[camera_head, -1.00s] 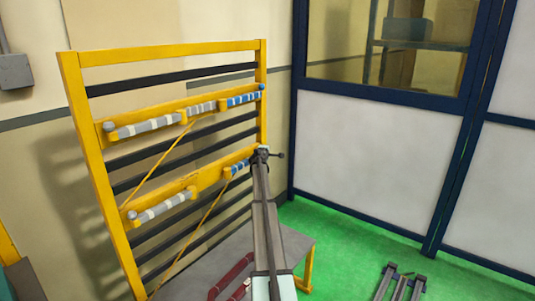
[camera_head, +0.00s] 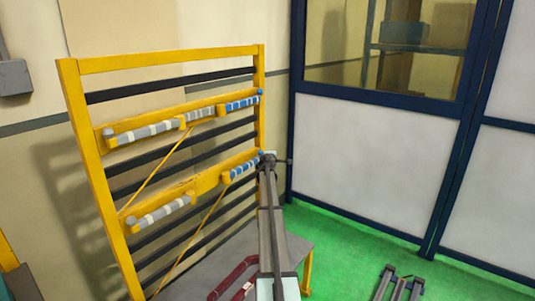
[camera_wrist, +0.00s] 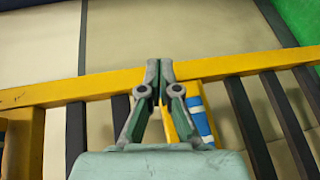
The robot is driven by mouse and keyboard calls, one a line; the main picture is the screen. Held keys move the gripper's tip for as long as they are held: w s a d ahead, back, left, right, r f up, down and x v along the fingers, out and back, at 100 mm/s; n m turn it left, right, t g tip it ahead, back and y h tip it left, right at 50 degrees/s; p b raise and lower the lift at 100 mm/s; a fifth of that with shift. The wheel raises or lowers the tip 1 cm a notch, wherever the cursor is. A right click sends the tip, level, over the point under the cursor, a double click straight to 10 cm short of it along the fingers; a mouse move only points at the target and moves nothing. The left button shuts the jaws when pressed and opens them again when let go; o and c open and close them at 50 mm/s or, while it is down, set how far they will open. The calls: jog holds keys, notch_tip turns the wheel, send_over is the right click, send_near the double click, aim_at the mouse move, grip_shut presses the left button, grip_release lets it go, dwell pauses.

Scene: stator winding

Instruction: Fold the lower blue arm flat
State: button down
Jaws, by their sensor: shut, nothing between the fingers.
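The lower blue arm (camera_head: 243,169) is a short bar with blue and white bands on the lower yellow rail (camera_head: 209,179), near the right post of the rack. It runs along the rail, but I cannot tell if it lies fully flat. My gripper (camera_head: 269,158) is just right of its blue end, shut and empty. In the wrist view my fingertips (camera_wrist: 158,66) meet in front of a yellow beam (camera_wrist: 240,66). The lower blue arm (camera_wrist: 198,121) shows there just right of the fingers, partly hidden by them.
An upper blue arm (camera_head: 242,104) and grey banded arms (camera_head: 150,131) sit on the upper rail. Another grey arm (camera_head: 163,211) is at lower left. Yellow cords slant across the dark slats. A grey table (camera_head: 298,246) with red tubing (camera_head: 232,273) stands below. Green floor lies to the right.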

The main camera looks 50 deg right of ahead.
jog(key=s+a+r, duration=0.1)
jog(key=s, duration=0.6)
jog(key=shift+s+r, duration=0.15)
